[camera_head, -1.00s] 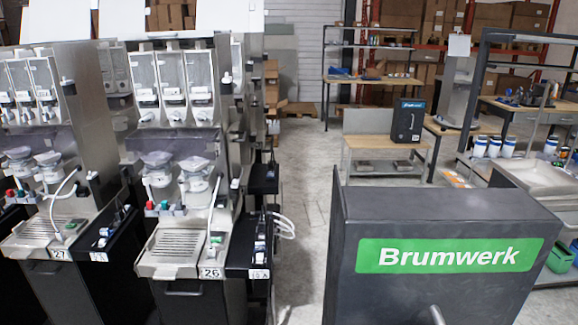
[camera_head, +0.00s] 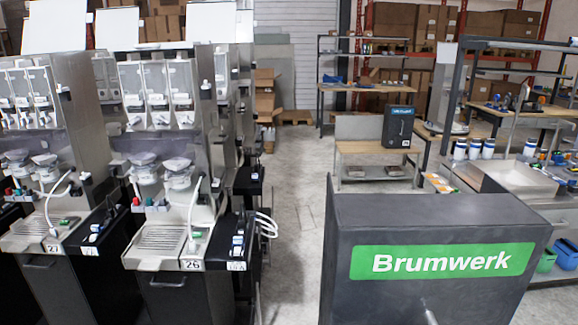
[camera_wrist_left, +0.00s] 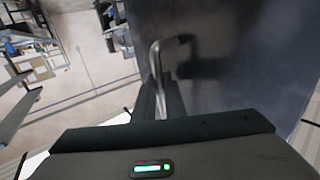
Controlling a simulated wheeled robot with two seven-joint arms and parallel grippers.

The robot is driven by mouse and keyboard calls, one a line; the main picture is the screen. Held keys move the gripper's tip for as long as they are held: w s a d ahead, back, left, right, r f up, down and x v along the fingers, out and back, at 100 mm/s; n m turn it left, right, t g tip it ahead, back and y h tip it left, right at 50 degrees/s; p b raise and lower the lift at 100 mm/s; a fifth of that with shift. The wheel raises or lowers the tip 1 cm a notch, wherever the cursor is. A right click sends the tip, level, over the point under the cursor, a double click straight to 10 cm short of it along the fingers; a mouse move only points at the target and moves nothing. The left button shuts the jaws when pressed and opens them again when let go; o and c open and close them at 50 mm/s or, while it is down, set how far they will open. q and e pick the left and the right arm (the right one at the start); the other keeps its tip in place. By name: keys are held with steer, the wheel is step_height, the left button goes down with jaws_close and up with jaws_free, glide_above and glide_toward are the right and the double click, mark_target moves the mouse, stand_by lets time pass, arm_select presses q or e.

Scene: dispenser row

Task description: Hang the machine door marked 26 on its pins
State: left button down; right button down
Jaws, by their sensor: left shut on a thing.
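A large dark grey door (camera_head: 345,240) with a green "Brumwerk" label (camera_head: 440,262) fills the lower right of the head view. Its dark face and bent metal handle (camera_wrist_left: 158,65) show in the left wrist view. My left gripper (camera_wrist_left: 163,98) is shut on this handle; the fingers are partly hidden. No number shows on the door. The machine marked 26 (camera_head: 192,265) stands at left centre in the head view, apart from the door, with its canisters, spouts and drip tray exposed. I cannot make out its pins. My right gripper is not in view.
The machine marked 27 (camera_head: 53,248) stands left of machine 26. A black side unit (camera_head: 237,240) with white hoses adjoins machine 26 on the right. Clear floor (camera_head: 295,220) lies between it and the door. A wooden bench (camera_head: 375,148) and a sink counter (camera_head: 515,178) stand behind.

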arm_select(q)
steer(key=w+a+f+n+t+y, duration=0.1)
steer(key=w+a+n+t+y, duration=0.25)
steer(key=w+a, duration=0.5)
steer(key=w+a+f+n+t+y, duration=0.25)
steer(key=w+a+y, duration=0.2)
steer(key=a, duration=0.65)
steer(key=w+a+n+y, duration=0.2)
steer(key=a+y, duration=0.1)
steer(key=a, duration=0.7)
steer(key=w+a+f+n+t+y+b, duration=0.1)
steer(key=a+n+y, duration=0.1)
steer(key=a, duration=0.9)
steer(key=shift+w+a+f+n+t+y, duration=0.15)
steer(key=shift+w+f+n+t+y, duration=0.2)
steer(key=shift+y, duration=0.45)
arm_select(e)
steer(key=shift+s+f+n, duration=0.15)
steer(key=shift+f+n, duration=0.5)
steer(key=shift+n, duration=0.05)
arm_select(q)
steer(key=shift+w+r, duration=0.1)
steer(key=shift+r, duration=0.1)
steer(key=w+r, duration=0.3)
steer(key=r, duration=0.4)
steer(key=w+r, duration=0.4)
steer(key=r, duration=0.3)
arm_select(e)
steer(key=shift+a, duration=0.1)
